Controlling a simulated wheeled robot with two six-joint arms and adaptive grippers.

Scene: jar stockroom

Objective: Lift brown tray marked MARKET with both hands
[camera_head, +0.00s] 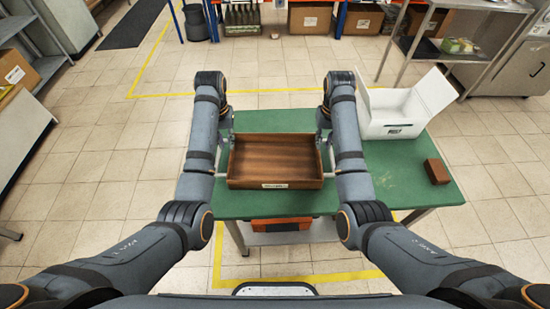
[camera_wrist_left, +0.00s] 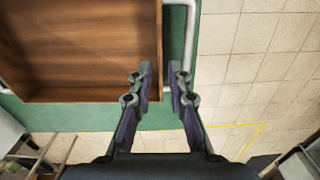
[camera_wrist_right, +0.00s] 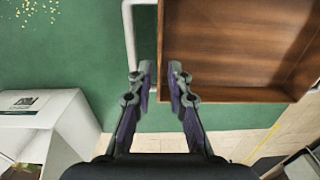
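The brown wooden tray (camera_head: 275,158) lies level and empty on the green table, with a small pale label on its near wall, too small to read. It has a pale bar handle on each side; one shows in the left wrist view (camera_wrist_left: 191,35) and one in the right wrist view (camera_wrist_right: 129,35). My left gripper (camera_wrist_left: 160,68) is open and empty at the tray's left side. My right gripper (camera_wrist_right: 160,68) is open and empty at its right side. In both wrist views the tray's side wall lines up with the finger gap, and one finger overlaps the handle.
The green table (camera_head: 395,175) also holds an open white box (camera_head: 395,112) at the back right and a small brown block (camera_head: 437,171) at the right edge. An orange-brown crate (camera_head: 281,225) is below the table's front edge. The floor around is mostly clear.

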